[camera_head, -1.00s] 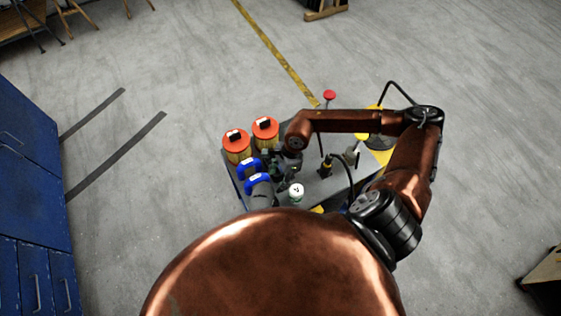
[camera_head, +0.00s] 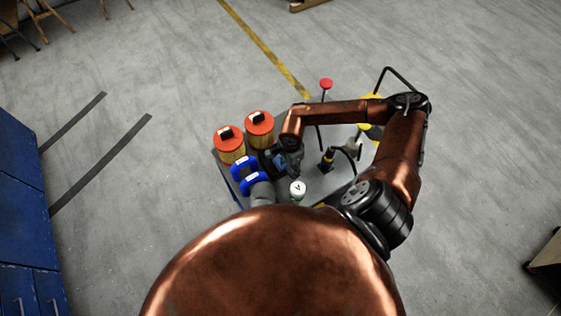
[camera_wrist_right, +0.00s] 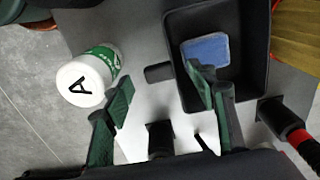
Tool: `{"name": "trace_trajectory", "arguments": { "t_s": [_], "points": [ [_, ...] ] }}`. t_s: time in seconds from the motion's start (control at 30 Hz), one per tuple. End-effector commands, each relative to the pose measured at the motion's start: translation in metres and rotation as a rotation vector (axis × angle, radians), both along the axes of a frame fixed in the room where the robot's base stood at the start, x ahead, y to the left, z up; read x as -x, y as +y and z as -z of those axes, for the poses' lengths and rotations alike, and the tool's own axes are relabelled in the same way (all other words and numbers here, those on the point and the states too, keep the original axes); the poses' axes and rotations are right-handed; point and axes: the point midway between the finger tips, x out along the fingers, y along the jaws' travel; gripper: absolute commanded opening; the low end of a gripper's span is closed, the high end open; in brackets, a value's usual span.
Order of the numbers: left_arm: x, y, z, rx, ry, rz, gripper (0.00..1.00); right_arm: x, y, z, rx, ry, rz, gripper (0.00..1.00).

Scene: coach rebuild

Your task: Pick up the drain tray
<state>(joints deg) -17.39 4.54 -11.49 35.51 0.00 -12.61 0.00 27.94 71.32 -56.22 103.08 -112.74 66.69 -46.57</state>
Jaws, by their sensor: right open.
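The drain tray appears to be the black open box (camera_wrist_right: 255,75) in the right wrist view, with a short black handle stub on its left side and a blue pad (camera_wrist_right: 205,50) inside. In the head view only a dark part of it (camera_head: 267,161) shows, partly hidden by my right arm. My right gripper (camera_wrist_right: 158,88) is open, with green-padded fingers. The handle stub appears between the fingertips, and the right finger overlaps the tray; I cannot tell whether they touch. In the head view the gripper (camera_head: 294,160) is mostly hidden under my wrist. My left gripper is not in view.
A white-capped bottle marked A (camera_wrist_right: 85,80) stands close beside the left finger. On the grey cart top (camera_head: 322,185) are orange-lidded filters (camera_head: 230,145), blue-handled items (camera_head: 253,182) and a black post with a red band (camera_wrist_right: 285,125). Open floor surrounds the cart.

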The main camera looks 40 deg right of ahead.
Motion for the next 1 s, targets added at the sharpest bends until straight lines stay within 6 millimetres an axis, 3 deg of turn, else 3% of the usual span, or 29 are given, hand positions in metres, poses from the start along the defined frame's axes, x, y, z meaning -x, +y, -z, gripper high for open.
{"name": "trace_trajectory", "arguments": {
  "t_s": [0.1,0.27,0.57,1.0],
  "points": [
    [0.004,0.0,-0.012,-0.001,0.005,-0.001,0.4,0.003,-0.004,0.016,-0.001,0.003,0.002,0.52],
    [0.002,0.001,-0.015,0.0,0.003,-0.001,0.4,0.003,-0.005,0.036,-0.001,0.001,0.003,0.52],
    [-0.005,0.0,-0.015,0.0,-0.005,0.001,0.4,0.003,-0.006,0.041,0.0,0.0,0.003,0.52],
    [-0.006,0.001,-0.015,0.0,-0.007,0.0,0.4,0.003,-0.005,0.04,0.0,0.0,0.003,0.21]
  ]
}}
